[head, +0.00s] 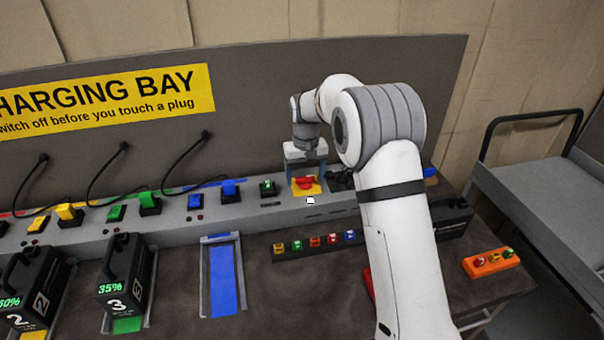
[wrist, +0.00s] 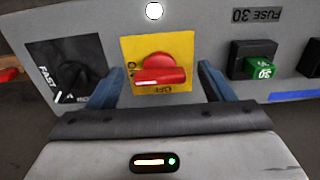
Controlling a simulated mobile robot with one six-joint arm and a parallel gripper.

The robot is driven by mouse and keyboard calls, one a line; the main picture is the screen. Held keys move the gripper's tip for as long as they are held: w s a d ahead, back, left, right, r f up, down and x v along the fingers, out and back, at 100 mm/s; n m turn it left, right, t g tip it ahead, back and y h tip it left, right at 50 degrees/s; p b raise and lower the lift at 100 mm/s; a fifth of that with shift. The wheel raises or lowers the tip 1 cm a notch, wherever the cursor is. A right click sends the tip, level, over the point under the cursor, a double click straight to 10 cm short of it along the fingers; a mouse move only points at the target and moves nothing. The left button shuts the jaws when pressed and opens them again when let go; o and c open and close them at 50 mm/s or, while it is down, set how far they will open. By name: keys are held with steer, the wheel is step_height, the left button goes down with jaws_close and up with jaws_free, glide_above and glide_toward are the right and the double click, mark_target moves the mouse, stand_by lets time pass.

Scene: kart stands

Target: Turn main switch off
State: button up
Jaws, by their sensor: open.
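The main switch is a red rotary handle on a yellow plate (head: 305,189) on the grey sloped console. In the wrist view the red handle (wrist: 158,75) has its bar lying across the picture, with lettering on the plate (wrist: 185,45) partly hidden below it. My gripper (head: 305,174) is over the switch. In the wrist view my gripper (wrist: 160,72) is open, with one blue finger on each side of the yellow plate. The handle is between the fingers; I cannot tell whether they touch it.
A white lamp (wrist: 154,11) is lit beside the plate. A dark FAST selector (wrist: 70,75) and a green 30 fuse (wrist: 262,70) flank the switch closely. Black battery packs (head: 127,270) stand left, near an empty blue bay (head: 222,280). An orange button box (head: 491,262) lies right.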

steer(key=shift+c, duration=0.2)
steer(key=c, duration=0.9)
steer(key=shift+o, duration=0.3)
steer(key=shift+a, duration=0.5)
steer(key=shift+d, duration=0.35)
steer(key=shift+c, duration=0.5)
steer(key=n, duration=0.4)
steer(key=shift+d+n, duration=0.2)
steer(key=shift+n, duration=0.2)
steer(key=n, duration=0.4)
steer(key=shift+w+n, duration=0.15)
steer(key=shift+n, duration=0.15)
steer(key=n, duration=0.4)
steer(key=shift+d+f, duration=0.1)
steer(key=n, duration=0.4)
steer(key=shift+w+f, duration=0.1)
steer(key=shift+f+n, duration=0.1)
steer(key=shift+n, duration=0.3)
